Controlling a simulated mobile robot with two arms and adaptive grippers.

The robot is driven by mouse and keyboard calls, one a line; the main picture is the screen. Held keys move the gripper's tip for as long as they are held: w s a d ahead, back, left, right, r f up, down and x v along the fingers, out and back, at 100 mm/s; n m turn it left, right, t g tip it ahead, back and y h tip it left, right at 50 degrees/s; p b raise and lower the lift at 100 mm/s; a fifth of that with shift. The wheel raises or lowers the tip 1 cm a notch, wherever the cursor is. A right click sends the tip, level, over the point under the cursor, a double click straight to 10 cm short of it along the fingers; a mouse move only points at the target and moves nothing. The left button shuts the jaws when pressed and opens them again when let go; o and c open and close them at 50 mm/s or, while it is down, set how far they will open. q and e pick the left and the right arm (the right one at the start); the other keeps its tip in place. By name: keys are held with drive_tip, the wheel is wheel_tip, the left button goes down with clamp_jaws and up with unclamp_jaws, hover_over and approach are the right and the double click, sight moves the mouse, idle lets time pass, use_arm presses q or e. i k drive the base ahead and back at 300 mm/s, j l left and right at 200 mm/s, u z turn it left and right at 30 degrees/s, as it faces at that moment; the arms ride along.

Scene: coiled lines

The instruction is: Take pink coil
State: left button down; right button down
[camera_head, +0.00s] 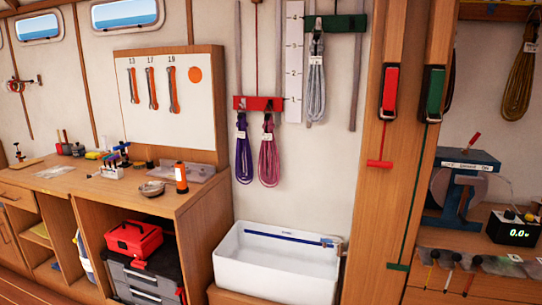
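The pink coil (268,158) hangs from the red rack (258,103) on the wall, left of the picture's middle. It has a small white tag near its top. A purple coil (243,155) hangs just left of it on the same rack, close beside it. Neither of my grippers shows in the head view.
A white sink (277,262) stands below the coils. A grey coil (316,88) hangs from a green rack (336,22) above right.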

sight(269, 143)
drive_tip(key=z, duration=0.55)
drive_tip(key=i+j+z, duration=0.15)
drive_tip(key=j+z, duration=0.2)
drive_tip(key=i+j+z, duration=0.1)
drive_tip(key=j+z, duration=0.2)
drive_tip(key=j, duration=0.15)
drive_tip(key=j+z, duration=0.35)
drive_tip(key=i+j, duration=0.05)
drive_tip(key=j, duration=0.05)
